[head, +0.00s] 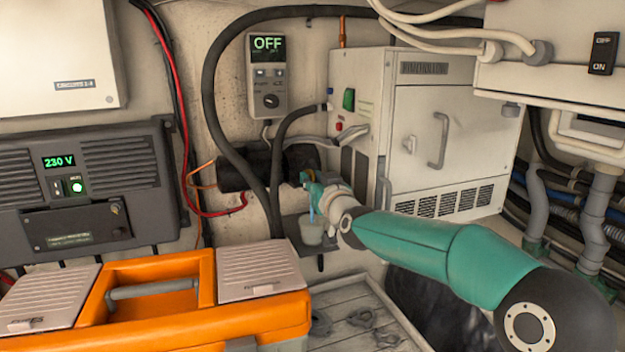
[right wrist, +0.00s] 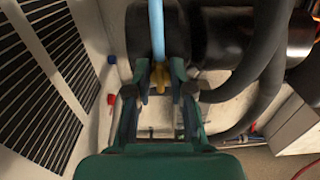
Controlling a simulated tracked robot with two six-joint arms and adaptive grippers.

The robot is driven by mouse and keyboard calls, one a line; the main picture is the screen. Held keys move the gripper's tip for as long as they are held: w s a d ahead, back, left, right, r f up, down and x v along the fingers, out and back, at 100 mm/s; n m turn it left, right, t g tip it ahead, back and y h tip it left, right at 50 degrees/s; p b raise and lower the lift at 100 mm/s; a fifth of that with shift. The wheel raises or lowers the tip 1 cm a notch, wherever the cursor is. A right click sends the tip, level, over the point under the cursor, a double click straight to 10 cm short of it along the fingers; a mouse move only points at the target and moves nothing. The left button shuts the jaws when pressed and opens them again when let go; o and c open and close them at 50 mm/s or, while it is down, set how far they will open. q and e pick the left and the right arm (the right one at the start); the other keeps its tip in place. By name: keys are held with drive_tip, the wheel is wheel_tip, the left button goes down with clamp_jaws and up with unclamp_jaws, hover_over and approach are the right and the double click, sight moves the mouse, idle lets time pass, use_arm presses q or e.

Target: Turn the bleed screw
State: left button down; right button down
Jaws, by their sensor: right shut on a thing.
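The bleed screw (right wrist: 160,76) is a small brass-yellow piece in the right wrist view. It sits between the fingertips of my right gripper (right wrist: 160,90), which is shut on it. A light blue tube (right wrist: 157,28) runs away from just beyond the screw. In the head view my right gripper (head: 311,184) is at the left side of the white heater cabinet (head: 403,133), and it hides the screw there. A short stretch of blue tube (head: 311,212) hangs below the gripper into a small grey cup (head: 311,231). My left gripper is not in view.
Thick black hoses (head: 209,85) loop left of the cabinet, close to my right gripper. A control panel (head: 267,78) on the wall reads OFF. An orange toolbox (head: 235,325) stands in front on the left. A grey inverter (head: 85,190) reads 230 V.

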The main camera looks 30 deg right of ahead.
drive_tip(key=shift+a+f, duration=0.1)
drive_tip(key=shift+f, duration=0.45)
drive_tip(key=c, duration=1.1)
unclamp_jaws()
drive_tip(key=shift+r, duration=0.1)
drive_tip(key=shift+o, duration=0.4)
drive_tip(key=shift+r, duration=0.15)
drive_tip(key=shift+r, duration=0.1)
drive_tip(key=v, duration=1.2)
